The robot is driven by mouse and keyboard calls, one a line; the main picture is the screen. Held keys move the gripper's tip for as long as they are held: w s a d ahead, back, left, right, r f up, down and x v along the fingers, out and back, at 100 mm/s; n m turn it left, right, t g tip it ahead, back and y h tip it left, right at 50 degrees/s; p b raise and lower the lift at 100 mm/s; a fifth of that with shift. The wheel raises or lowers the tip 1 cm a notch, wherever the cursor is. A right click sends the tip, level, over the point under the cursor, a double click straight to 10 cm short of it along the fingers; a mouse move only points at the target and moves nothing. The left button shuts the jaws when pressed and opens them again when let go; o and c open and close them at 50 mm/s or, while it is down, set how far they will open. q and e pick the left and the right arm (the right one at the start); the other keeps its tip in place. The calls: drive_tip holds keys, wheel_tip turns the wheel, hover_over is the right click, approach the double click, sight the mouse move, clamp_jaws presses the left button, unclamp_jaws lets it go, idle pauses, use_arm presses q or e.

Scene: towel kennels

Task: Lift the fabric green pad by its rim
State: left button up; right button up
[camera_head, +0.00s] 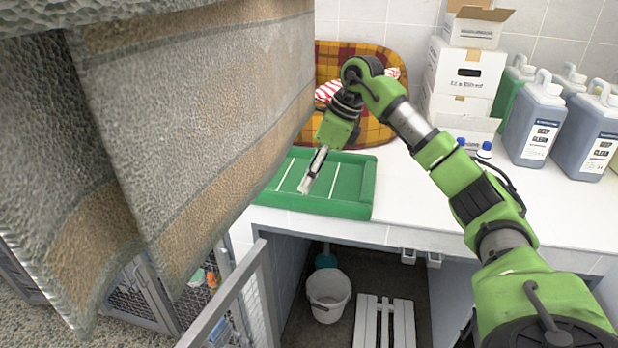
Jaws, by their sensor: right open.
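The green pad (350,187) lies on the white counter, near its front edge. It has a raised rim and pale stripes across its middle. Its left part is hidden behind a hanging towel. My right gripper (308,184) points down over the pad, left of its middle, with its jaws open and nothing seen between them. I cannot tell whether the fingertips touch the pad. My left gripper does not show.
A large grey and tan towel (200,100) hangs close at left. A plaid bed (390,62) stands behind the pad. White boxes (465,72) and grey jugs (533,122) stand at right. The counter (415,205) is clear right of the pad. A bucket (328,291) stands below.

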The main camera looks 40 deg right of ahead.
sight(300, 196)
drive_tip(key=shift+x, duration=0.85)
drive_tip(key=shift+w+a+f+p, duration=0.1)
drive_tip(key=shift+a+f+p, duration=0.15)
drive_tip(key=shift+f+p, duration=0.2)
drive_tip(key=p+x, duration=0.1)
drive_tip(key=x, duration=0.2)
drive_tip(key=shift+f, duration=0.3)
drive_tip(key=shift+w+a+f, duration=0.1)
drive_tip(key=shift+w+f, duration=0.05)
drive_tip(key=shift+f, duration=0.25)
drive_tip(key=shift+r, duration=0.1)
clamp_jaws()
